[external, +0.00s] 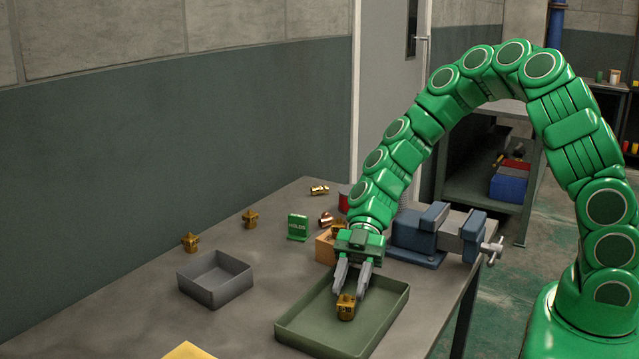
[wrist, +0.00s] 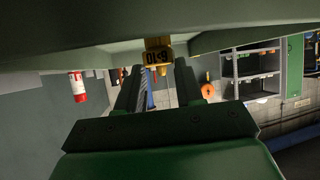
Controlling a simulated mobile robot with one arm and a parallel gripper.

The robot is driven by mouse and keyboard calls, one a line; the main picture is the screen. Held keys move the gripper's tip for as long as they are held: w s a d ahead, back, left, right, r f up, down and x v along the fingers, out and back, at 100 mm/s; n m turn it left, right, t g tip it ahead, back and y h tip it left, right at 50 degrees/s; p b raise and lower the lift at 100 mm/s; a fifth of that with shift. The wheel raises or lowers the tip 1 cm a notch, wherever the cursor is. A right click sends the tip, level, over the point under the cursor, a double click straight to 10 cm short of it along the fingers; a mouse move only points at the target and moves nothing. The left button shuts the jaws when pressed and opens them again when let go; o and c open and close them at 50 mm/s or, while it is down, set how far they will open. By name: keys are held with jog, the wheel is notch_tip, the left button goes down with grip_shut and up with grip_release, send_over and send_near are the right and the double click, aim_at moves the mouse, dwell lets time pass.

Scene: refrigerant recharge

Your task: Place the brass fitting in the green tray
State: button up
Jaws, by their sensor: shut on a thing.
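The brass fitting (external: 346,308) is between the fingertips of my gripper (external: 353,285), which is shut on it and points down. The fitting is inside the outline of the green tray (external: 300,336), near its middle. I cannot tell whether it touches the tray floor.
A grey tray (external: 240,282) stands left of the green tray. Other brass fittings (external: 190,243) (external: 250,219) (external: 319,189) stand or lie farther back. A green sign (external: 297,228), a wooden block (external: 326,247) and a blue vise (external: 415,232) are behind. A yellow object (external: 188,351) is in front.

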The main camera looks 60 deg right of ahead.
jog(key=shift+f, duration=0.15)
jog(key=o, duration=1.1)
jog(key=shift+o, duration=0.2)
jog(key=v, duration=1.2)
